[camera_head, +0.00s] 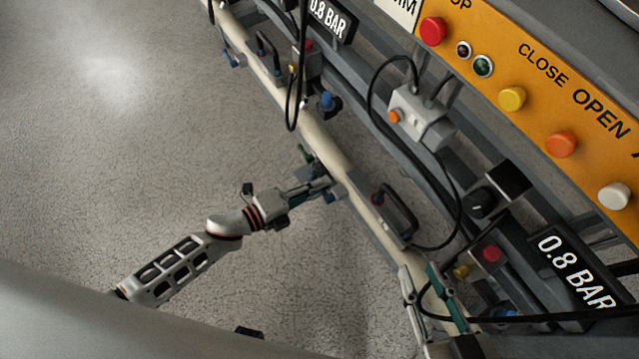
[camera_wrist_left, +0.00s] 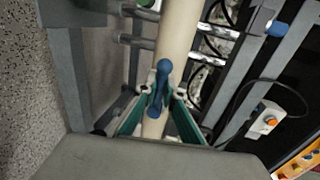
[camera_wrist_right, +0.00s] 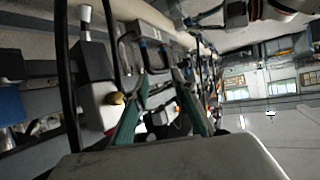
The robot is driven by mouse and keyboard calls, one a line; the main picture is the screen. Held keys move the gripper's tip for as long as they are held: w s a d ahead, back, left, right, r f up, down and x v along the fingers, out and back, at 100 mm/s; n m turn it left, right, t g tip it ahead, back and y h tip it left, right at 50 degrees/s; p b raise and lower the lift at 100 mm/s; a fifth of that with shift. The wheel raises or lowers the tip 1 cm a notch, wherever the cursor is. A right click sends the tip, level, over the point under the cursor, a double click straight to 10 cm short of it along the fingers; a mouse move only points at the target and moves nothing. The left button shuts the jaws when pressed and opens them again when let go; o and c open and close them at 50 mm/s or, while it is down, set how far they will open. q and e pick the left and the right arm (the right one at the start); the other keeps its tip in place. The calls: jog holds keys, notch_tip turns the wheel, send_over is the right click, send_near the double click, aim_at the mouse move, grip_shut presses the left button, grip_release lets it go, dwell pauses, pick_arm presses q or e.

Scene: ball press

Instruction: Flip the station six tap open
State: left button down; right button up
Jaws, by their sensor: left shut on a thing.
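A blue tap handle (camera_wrist_left: 162,82) stands against the cream pipe (camera_wrist_left: 177,30) in the left wrist view, lying roughly along the pipe. My left gripper (camera_wrist_left: 158,98) is shut on this handle, its green fingers on either side. In the head view my left gripper (camera_head: 322,183) reaches the pipe from the left and hides most of the tap. No station number is readable. My right gripper (camera_head: 436,296) is at the lower right by the pipe, its green fingers apart. The right wrist view also shows its fingers (camera_wrist_right: 160,108) apart, with nothing clearly held.
A dark handle bracket (camera_head: 398,213) stands beside the pipe between my grippers. Another blue tap (camera_head: 327,101) sits further up the rail. A grey box with an orange button (camera_head: 418,115) and loose black cables are near. An orange button panel (camera_head: 535,70) is at right. Open floor lies left.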

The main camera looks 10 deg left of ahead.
pick_arm(q)
jog(key=c, duration=2.1)
grip_release()
jog(key=shift+c, duration=0.2)
jog(key=shift+s+a, duration=0.1)
jog(key=v, duration=1.1)
jog(key=shift+s+a+r, duration=0.15)
jog(key=shift+s+a, duration=0.15)
